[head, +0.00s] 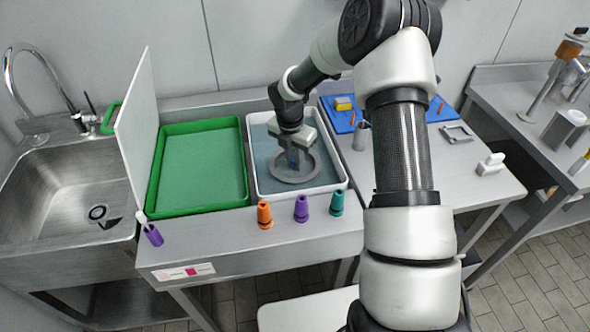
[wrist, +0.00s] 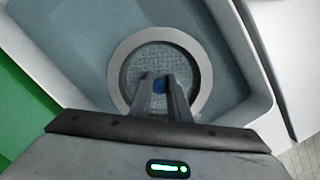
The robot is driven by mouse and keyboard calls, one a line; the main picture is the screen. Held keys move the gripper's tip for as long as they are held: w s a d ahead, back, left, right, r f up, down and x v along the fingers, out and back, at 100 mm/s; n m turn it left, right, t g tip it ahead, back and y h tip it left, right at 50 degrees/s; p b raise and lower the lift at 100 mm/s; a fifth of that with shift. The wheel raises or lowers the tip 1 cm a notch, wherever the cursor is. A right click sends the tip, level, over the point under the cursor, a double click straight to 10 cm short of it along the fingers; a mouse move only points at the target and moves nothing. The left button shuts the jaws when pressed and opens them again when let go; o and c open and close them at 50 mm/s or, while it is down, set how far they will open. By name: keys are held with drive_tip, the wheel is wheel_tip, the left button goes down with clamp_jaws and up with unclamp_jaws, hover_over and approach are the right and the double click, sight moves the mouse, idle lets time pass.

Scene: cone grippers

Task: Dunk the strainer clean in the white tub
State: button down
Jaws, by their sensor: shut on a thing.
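The white tub (head: 259,186) stands on the steel counter and holds grey-blue liquid; its wall also shows in the wrist view (wrist: 262,112). The strainer (head: 313,172) is a round grey ring with a mesh middle, inside the tub. In the wrist view the strainer (wrist: 201,62) lies flat below my fingers, and a small blue part shows between the fingertips. My gripper (head: 293,160) points down over the tub and is shut on the strainer by that blue part. How deep the strainer sits in the liquid is hard to tell.
A green tray (head: 200,165) is left of the tub, with a white upright panel (head: 137,125) beyond it. Orange (head: 264,215), purple (head: 301,209) and teal (head: 337,203) cones stand along the tub's front. A blue mat (head: 350,125) lies to the right.

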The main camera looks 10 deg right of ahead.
drive_tip(key=shift+r+p, duration=3.75)
drive_tip(key=shift+r, duration=1.2)
wheel_tip(320, 180, up, 4)
drive_tip(key=p, duration=0.3)
drive_tip(key=shift+s, duration=0.1)
